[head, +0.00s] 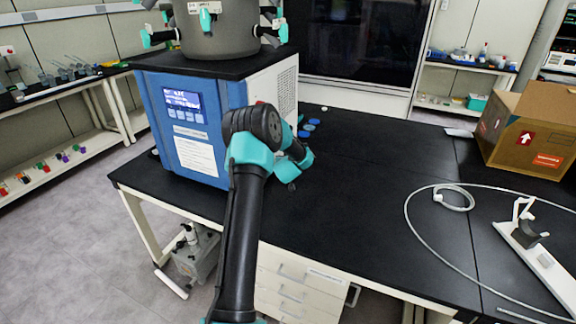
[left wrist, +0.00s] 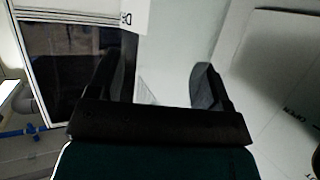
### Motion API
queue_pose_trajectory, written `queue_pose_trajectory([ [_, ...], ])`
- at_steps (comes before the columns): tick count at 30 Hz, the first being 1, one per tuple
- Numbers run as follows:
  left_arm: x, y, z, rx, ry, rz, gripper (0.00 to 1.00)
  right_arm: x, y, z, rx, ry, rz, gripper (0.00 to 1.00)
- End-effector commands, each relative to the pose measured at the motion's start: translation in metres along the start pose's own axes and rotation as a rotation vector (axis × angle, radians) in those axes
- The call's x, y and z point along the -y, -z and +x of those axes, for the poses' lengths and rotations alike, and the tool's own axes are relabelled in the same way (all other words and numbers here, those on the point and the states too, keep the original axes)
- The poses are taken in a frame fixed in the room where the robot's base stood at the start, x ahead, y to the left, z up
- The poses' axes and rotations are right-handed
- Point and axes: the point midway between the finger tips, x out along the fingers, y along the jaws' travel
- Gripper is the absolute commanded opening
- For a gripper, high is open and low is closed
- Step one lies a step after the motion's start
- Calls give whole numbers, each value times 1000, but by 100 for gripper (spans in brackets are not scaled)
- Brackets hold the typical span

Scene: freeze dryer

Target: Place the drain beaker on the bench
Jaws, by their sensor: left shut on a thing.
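My left gripper (head: 297,165) is over the black bench (head: 370,190), just right of the blue freeze dryer (head: 222,95). My own wrist hides most of it in the head view. In the left wrist view its two dark fingers (left wrist: 158,84) stand apart with a pale, clear-looking thing between them, apparently the drain beaker (left wrist: 147,92). They are shut on it. The beaker cannot be made out in the head view, and its height above the bench cannot be told. My right gripper is in neither view.
Small blue discs (head: 308,128) lie on the bench beside the dryer. A cardboard box (head: 530,130) stands at the back right. A looped clear hose (head: 408,215) and a white stand (head: 540,262) lie at the right. The middle of the bench is clear.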

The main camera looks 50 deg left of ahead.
Motion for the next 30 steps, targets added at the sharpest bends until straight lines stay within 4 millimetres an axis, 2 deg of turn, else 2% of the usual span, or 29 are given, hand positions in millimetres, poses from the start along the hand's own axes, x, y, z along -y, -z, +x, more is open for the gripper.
queue_pose_trajectory([
  [4, 0, -17, 7, 1, -1, 0, 43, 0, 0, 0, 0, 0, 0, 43],
  [17, 0, -21, 9, -1, 0, 0, 43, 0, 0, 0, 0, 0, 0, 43],
  [18, 0, -21, 9, -1, 0, -1, 75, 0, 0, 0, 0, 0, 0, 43],
  [25, 0, -21, 9, -1, 0, -1, 97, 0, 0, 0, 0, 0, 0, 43],
  [30, 0, -21, 9, -1, 0, -1, 98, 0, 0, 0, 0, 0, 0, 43],
])
